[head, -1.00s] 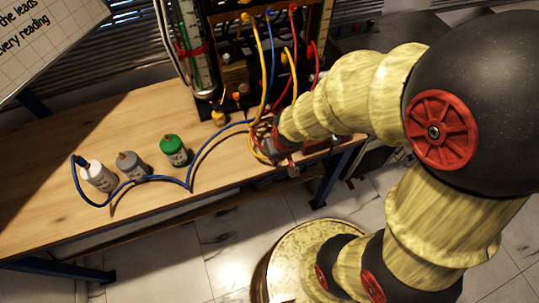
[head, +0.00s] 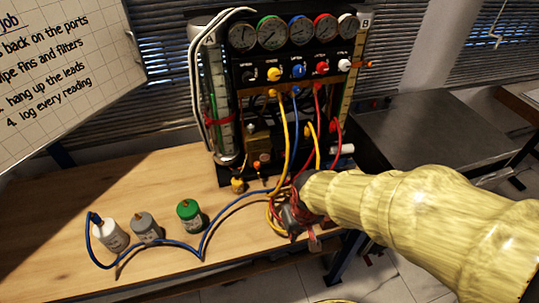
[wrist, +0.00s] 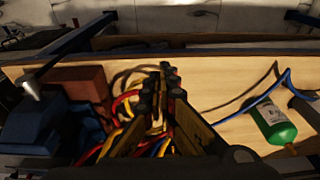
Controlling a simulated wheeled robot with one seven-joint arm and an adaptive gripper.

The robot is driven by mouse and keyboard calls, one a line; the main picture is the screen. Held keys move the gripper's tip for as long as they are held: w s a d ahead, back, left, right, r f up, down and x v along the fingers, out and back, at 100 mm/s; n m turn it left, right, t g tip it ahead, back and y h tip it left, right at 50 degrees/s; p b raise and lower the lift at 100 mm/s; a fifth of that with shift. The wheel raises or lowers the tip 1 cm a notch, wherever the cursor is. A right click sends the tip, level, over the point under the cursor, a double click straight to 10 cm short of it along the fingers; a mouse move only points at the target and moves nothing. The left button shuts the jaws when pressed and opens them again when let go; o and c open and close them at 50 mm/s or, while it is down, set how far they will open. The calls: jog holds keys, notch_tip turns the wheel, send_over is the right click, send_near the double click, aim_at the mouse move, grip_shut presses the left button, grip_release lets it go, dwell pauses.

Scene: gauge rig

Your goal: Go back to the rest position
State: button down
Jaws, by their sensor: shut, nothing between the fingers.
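My gripper (head: 299,222) is at the end of my yellow arm, over the front right of the wooden bench (head: 165,215). In the wrist view its fingers (wrist: 165,85) are together with nothing between them. They sit above or beside coiled yellow and red hoses (wrist: 122,120), and I cannot tell whether they touch them. The gauge rig (head: 295,85), with a row of dials and coloured knobs, stands upright behind the gripper. My arm hides part of the bench's right end.
White (head: 110,235), grey (head: 146,229) and green (head: 190,216) bottles stand on the bench at left, with a blue hose (head: 203,243) looping around them. A red block (wrist: 80,85) and a blue vise-like object (wrist: 35,125) show in the wrist view. A dark cabinet (head: 430,125) stands at right.

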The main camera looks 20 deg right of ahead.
jog(key=s+r+t, duration=0.1)
jog(key=s+r, duration=0.1)
jog(key=r, duration=0.7)
jog(key=s+r+t, duration=0.2)
jog(key=s+r, duration=0.1)
jog(key=r, duration=0.6)
jog(key=shift+s+d+r+t, duration=0.3)
jog(key=shift+s+d+r, duration=0.05)
jog(key=shift+r, duration=0.05)
